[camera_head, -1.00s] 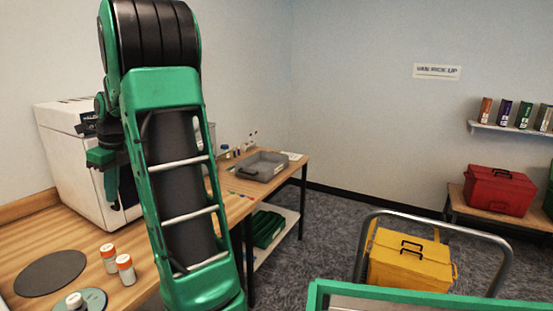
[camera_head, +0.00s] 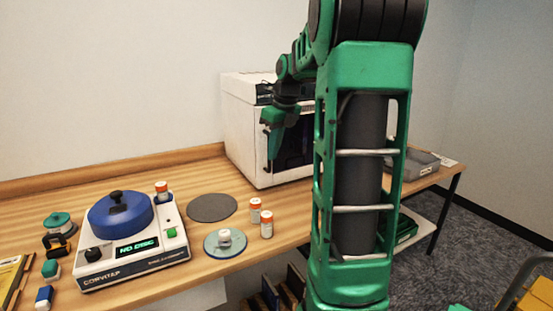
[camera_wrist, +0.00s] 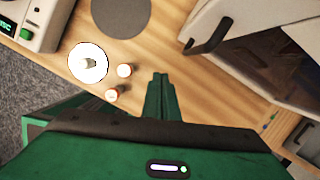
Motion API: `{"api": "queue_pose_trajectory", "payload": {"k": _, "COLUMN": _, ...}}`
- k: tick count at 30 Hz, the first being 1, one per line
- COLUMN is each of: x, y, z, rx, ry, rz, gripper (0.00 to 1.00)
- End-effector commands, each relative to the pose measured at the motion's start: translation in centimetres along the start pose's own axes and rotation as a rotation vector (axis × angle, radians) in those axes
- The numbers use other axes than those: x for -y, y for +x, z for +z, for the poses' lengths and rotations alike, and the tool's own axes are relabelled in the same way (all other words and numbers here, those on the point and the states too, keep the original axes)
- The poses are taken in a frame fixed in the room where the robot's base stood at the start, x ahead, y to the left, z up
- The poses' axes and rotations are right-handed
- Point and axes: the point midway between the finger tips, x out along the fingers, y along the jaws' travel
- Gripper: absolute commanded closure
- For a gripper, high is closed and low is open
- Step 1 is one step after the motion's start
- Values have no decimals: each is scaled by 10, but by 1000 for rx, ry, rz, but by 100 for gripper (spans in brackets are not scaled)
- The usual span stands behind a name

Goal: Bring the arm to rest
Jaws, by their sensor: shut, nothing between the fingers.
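My gripper (camera_head: 272,146) is raised above the wooden bench (camera_head: 98,192), in front of the white box-shaped machine (camera_head: 240,134). The arm's green upper links stand tall in the middle right of the head view. In the wrist view my gripper (camera_wrist: 160,82) points down over the bench with its fingers together and nothing between them. The arm hides part of the white machine and of the bench's right side.
A white device with a blue lid (camera_head: 118,217) reads "NO DISC". A grey round mat (camera_head: 212,207) and a clear disc (camera_head: 222,249) lie beside the orange-capped vials (camera_head: 266,228). A grey tray (camera_head: 418,162) sits at the bench's far right end. Grey carpet (camera_head: 460,245) is open at right.

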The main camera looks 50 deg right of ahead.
Motion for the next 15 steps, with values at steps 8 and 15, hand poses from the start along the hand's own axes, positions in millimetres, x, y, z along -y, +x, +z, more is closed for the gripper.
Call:
{"api": "queue_pose_trajectory", "payload": {"k": 8, "x": -1, "y": -48, "z": -1, "rx": 1, "ry": 5, "rz": -4, "gripper": 100}}
{"api": "queue_pose_trajectory", "payload": {"k": 15, "x": -4, "y": -62, "z": 0, "rx": 0, "ry": 3, "rz": -2, "gripper": 100}}
